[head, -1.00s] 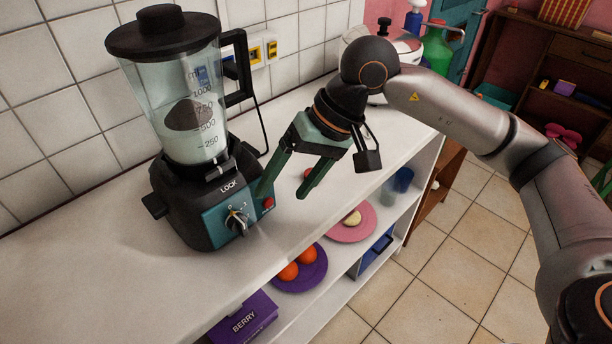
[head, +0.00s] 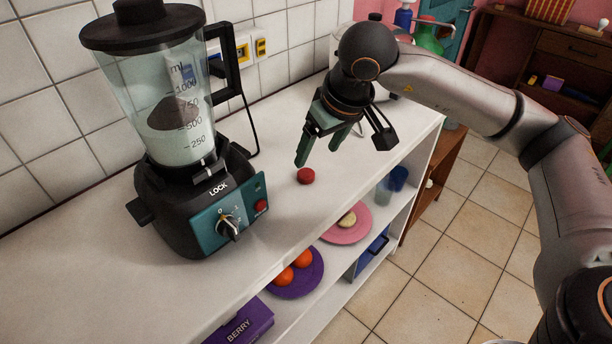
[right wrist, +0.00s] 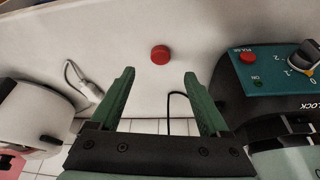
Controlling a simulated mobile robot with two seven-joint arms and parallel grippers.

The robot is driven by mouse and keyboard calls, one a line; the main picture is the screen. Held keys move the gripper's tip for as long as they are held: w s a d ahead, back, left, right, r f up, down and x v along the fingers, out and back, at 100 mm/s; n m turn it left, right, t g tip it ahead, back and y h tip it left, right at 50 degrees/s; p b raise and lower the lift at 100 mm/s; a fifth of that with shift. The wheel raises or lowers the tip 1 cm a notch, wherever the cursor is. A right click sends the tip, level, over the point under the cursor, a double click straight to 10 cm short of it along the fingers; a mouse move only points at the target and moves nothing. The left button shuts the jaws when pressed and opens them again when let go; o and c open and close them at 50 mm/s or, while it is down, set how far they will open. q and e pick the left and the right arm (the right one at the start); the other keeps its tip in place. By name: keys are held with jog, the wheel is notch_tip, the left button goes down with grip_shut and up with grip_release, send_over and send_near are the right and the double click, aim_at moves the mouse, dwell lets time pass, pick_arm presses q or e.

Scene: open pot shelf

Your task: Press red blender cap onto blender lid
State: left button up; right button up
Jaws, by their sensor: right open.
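The red cap (head: 306,176) lies on the white counter to the right of the blender. It also shows in the right wrist view (right wrist: 160,54), beyond and between the fingertips. The blender (head: 200,215) stands upright on the counter, with its jug (head: 165,95) on the base. The black lid (head: 141,27) sits on top of the jug; its upper part is cut by the frame edge. My right gripper (head: 318,164) is open and empty, above and just behind the cap, not touching it. In the wrist view its green fingers (right wrist: 160,75) are spread wide. My left gripper is not in view.
The counter (head: 90,275) is clear in front of the blender. A black cord hangs behind it by the wall sockets (head: 245,48). Shelves below hold a purple plate (head: 293,283) of oranges, a pink plate (head: 350,232) and a berry box (head: 240,325). A white appliance (right wrist: 32,115) shows in the wrist view.

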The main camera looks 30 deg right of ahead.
aim_at(307, 173)
jog(key=shift+x, duration=1.3)
jog(key=shift+x, duration=2.6)
grip_shut()
